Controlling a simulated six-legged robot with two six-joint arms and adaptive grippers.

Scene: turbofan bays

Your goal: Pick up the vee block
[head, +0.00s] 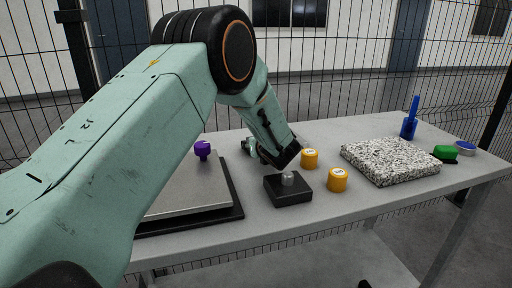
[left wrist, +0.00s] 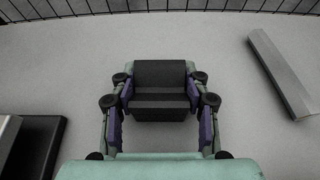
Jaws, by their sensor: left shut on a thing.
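The vee block (left wrist: 160,88) is a dark, nearly black block with a stepped, grooved face. In the left wrist view it sits between the purple-padded fingers of my left gripper (left wrist: 160,104), which is shut on it from both sides. In the head view my left gripper (head: 258,151) is low over the table's middle, behind the dark wrist end of my arm. The vee block cannot be made out clearly there. I cannot tell whether it touches the table. My right gripper is in neither view.
A black base with a silver knob (head: 290,196) and two yellow cylinders (head: 337,180) stand close to the gripper. A purple-knobbed item (head: 203,150) stands by a grey plate (head: 185,190). A speckled slab (head: 390,160) lies right. A metal bar (left wrist: 282,72) lies right in the wrist view.

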